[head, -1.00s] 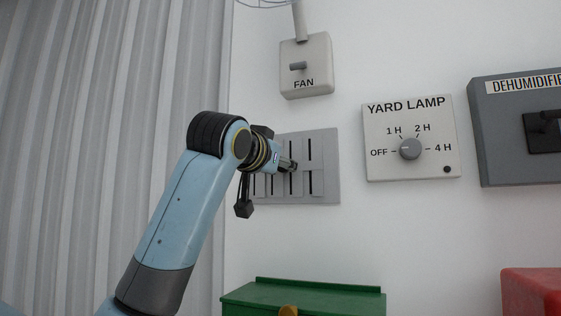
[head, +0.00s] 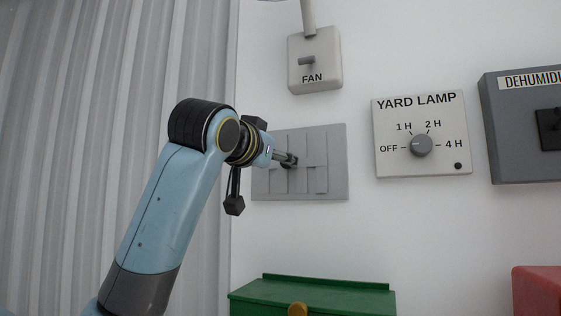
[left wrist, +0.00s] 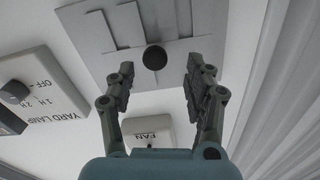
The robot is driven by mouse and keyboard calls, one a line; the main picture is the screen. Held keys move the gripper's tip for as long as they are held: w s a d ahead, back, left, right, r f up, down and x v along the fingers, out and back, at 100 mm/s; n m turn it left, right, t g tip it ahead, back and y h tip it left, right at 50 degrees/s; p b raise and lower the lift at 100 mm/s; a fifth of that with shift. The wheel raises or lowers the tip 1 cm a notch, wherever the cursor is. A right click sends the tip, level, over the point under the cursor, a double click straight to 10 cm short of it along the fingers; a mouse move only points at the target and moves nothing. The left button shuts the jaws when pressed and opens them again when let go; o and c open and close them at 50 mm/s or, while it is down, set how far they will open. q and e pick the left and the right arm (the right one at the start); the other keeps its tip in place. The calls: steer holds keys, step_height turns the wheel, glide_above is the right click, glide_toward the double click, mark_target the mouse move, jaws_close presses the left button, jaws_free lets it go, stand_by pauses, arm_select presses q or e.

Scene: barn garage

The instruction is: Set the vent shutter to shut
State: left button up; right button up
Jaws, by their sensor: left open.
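The vent shutter (head: 335,180) is a grey wall panel with upright slats. No dark slots show between its slats now. The panel is also at the top of the left wrist view (left wrist: 98,62), upside down, with a dark round knob (left wrist: 155,58). My left gripper (head: 291,161) is at the middle of the panel and hides part of it in the head view. In the left wrist view its fingers (left wrist: 160,72) are open, one on each side of the knob, with gaps showing. My right gripper is in neither view.
On the wall are a fan switch (head: 325,76) above, a yard lamp dial (head: 390,110) pointing near OFF, and a dehumidifier box (head: 505,140) at right. A green box (head: 345,300) and a red box (head: 540,290) stand below. Ribbed cladding (head: 90,100) is at left.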

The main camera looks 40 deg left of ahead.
arm_select(q)
steer(key=v, duration=0.4)
stand_by(0.5)
